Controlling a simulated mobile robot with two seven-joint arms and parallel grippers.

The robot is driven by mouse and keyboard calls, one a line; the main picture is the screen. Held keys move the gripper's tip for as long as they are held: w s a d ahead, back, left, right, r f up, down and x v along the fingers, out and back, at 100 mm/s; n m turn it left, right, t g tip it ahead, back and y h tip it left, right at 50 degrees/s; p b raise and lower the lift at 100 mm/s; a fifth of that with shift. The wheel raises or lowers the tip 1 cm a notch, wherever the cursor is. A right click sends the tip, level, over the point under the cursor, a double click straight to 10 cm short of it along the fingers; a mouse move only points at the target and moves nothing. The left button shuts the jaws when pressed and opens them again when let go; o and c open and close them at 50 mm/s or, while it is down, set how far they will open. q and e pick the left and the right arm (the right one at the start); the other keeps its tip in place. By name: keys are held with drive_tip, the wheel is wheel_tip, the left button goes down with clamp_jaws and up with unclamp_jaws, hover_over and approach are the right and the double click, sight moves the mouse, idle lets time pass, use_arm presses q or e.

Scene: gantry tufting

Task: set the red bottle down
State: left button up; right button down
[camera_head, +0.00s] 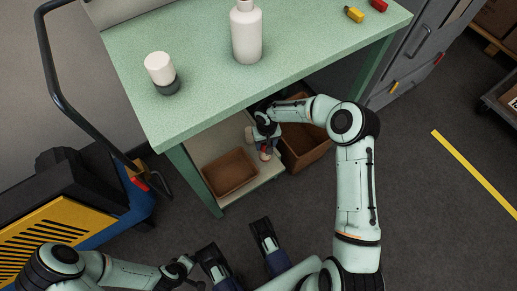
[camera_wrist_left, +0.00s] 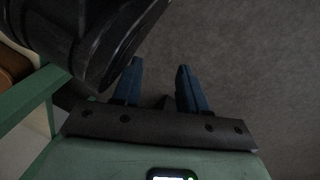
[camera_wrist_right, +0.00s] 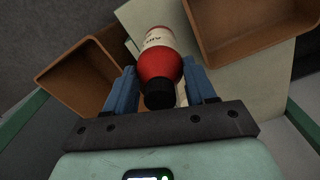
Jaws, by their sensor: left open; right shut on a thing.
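The red bottle (camera_wrist_right: 157,66) has a white label and a black cap. In the right wrist view its cap end points toward the camera. My right gripper (camera_wrist_right: 160,64) is shut around it, with one blue finger on each side. In the head view my right gripper (camera_head: 264,128) is below the front edge of the green table, above a pale lower shelf (camera_head: 207,150), and only part of the bottle (camera_head: 266,153) shows. I cannot tell whether the bottle touches the shelf. My left gripper (camera_wrist_left: 159,70) is open and empty, low in front of the table.
Two brown open bins stand at the lower shelf, one left (camera_head: 230,174) and one right (camera_head: 305,148) of the bottle. The green tabletop (camera_head: 200,105) carries a white bottle (camera_head: 246,35) and a white-and-grey container (camera_head: 160,70). A blue-and-yellow machine (camera_head: 60,225) stands at left.

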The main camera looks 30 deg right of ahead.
sight(264, 158)
wheel_tip(264, 158, down, 4)
drive_tip(key=shift+r+b, duration=0.1)
drive_tip(key=shift+b, duration=0.4)
use_arm(q)
drive_tip(key=s+f, duration=0.1)
drive_tip(key=s+f+g, duration=0.1)
drive_tip(key=shift+s+a, duration=0.15)
drive_tip(key=shift+s, duration=0.2)
use_arm(e)
drive_tip(key=shift+w+f, duration=0.1)
drive_tip(key=shift+f, duration=0.25)
use_arm(q)
drive_tip(key=shift+f, duration=0.1)
use_arm(e)
drive_tip(key=shift+f, duration=0.1)
drive_tip(key=shift+c, duration=1.8)
unclamp_jaws()
use_arm(q)
drive_tip(key=shift+s, duration=0.15)
